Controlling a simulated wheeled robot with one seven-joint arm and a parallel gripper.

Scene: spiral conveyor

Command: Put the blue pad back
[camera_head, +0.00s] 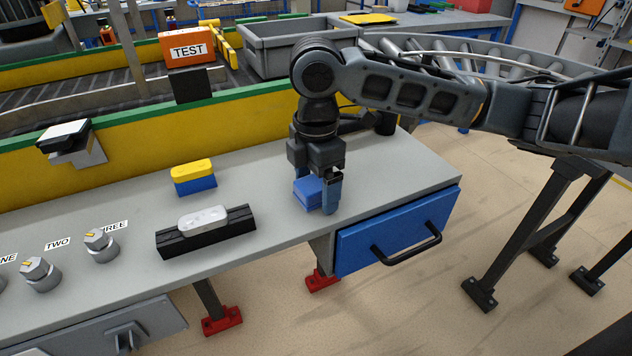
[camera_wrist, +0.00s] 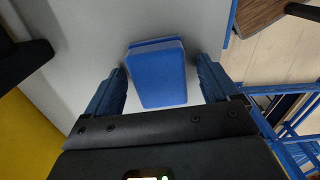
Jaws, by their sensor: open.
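The blue pad (camera_head: 308,192) lies on the grey workbench, near its right end. It shows layered edges, and I cannot tell whether it is one pad or a stack. In the wrist view the blue pad (camera_wrist: 158,78) lies between the two blue fingers, with a gap on each side. My gripper (camera_head: 322,194) is open, points down and is right over the pad; its near finger hides part of the pad in the head view.
A yellow-and-blue block (camera_head: 193,177) and a black holder (camera_head: 207,238) with a light grey piece (camera_head: 203,218) stand left of my gripper. Labelled knobs (camera_head: 101,245) are further left. A blue drawer (camera_head: 393,234) is under the bench's right end. A yellow wall (camera_head: 140,152) runs behind.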

